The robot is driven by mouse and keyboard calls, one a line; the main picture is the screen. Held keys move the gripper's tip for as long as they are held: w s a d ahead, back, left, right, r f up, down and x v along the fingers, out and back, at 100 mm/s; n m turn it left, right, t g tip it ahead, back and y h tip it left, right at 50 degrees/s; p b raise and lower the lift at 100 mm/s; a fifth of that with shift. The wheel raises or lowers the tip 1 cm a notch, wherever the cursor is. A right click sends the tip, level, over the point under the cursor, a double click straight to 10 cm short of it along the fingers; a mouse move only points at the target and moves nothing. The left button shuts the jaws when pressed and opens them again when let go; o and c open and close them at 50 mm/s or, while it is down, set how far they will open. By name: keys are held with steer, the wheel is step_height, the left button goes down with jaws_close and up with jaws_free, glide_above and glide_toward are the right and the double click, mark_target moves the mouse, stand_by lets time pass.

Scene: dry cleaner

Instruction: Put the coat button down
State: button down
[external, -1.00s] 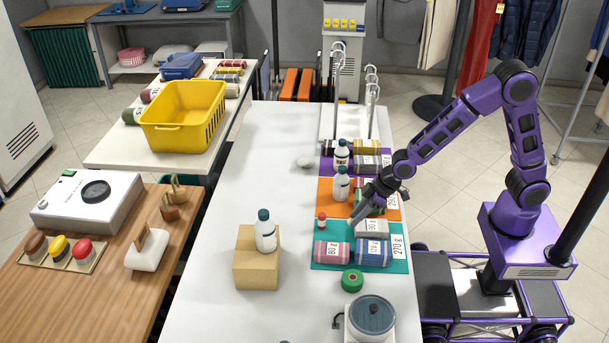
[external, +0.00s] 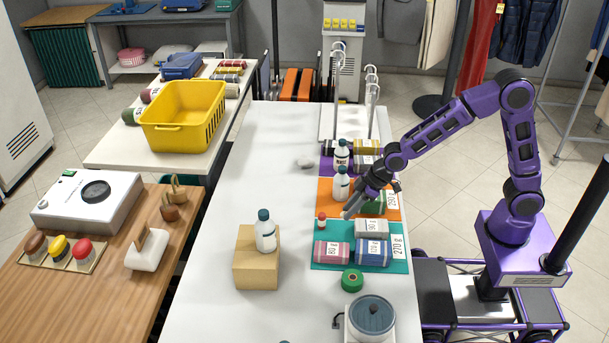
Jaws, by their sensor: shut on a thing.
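I cannot tell how high the fingertips are above the mat.
White bottles (external: 341,187) stand close behind my gripper. The teal mat (external: 338,261) in front holds several labelled rolls (external: 372,229). A cardboard box (external: 256,268) bears another bottle (external: 266,236). The left-middle of the white table (external: 225,200) is mostly clear.

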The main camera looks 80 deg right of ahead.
mark_target(341, 237)
step_height(341, 237, down, 9)
steer(key=shift+b, duration=0.6)
steer(key=shift+f, duration=0.2)
steer(key=c, duration=0.6)
jaws_free()
steer(key=shift+r, duration=0.15)
steer(key=shift+r, duration=0.2)
steer(key=p+v, duration=0.1)
steer(key=v, duration=1)
steer(key=shift+r+p, duration=0.1)
steer(key=shift+p, duration=0.3)
steer(key=shift+o, duration=0.6)
steer(key=shift+s+r, duration=0.2)
steer(key=shift+r, duration=0.05)
